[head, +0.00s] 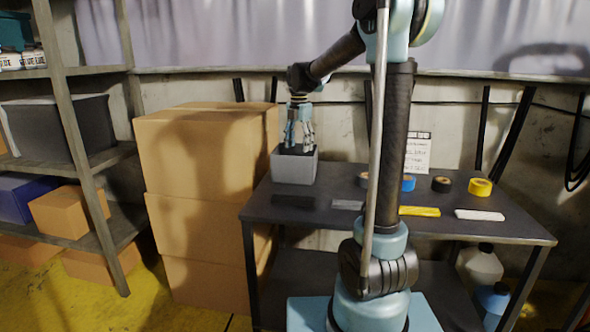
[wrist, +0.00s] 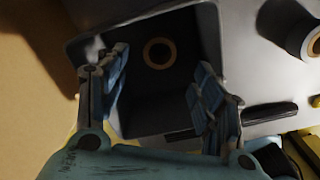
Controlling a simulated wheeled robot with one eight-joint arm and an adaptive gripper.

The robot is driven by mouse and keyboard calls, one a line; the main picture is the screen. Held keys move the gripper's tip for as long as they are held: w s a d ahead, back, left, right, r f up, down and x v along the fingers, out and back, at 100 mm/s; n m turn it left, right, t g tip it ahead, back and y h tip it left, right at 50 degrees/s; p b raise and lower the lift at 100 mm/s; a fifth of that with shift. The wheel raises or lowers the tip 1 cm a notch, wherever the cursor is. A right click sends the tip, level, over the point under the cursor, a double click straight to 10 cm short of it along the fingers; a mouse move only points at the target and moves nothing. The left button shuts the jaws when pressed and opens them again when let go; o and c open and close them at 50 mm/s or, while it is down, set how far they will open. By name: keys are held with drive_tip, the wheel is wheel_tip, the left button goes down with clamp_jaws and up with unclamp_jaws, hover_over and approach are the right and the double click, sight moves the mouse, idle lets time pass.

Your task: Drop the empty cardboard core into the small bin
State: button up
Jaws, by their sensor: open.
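The small grey bin (head: 294,168) stands at the left end of the dark table. My gripper (head: 298,143) is directly above it, pointing down. In the wrist view the fingers of my gripper (wrist: 162,95) are spread apart, with nothing between them. The cardboard core (wrist: 159,53), a tan ring with a dark hole, lies inside the dark bin (wrist: 88,48), on its floor near the far wall. It is apart from both fingers. The core is hidden in the head view.
On the table (head: 265,212) are several tape rolls, including a blue one (head: 408,183) and a yellow one (head: 480,187). A row of flat tools, one yellow (head: 419,211), lies in front. Stacked cardboard boxes (head: 205,155) stand close left of the bin.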

wheel_tip(320, 180, up, 12)
idle(0.5)
drive_tip(key=shift+f, duration=0.1)
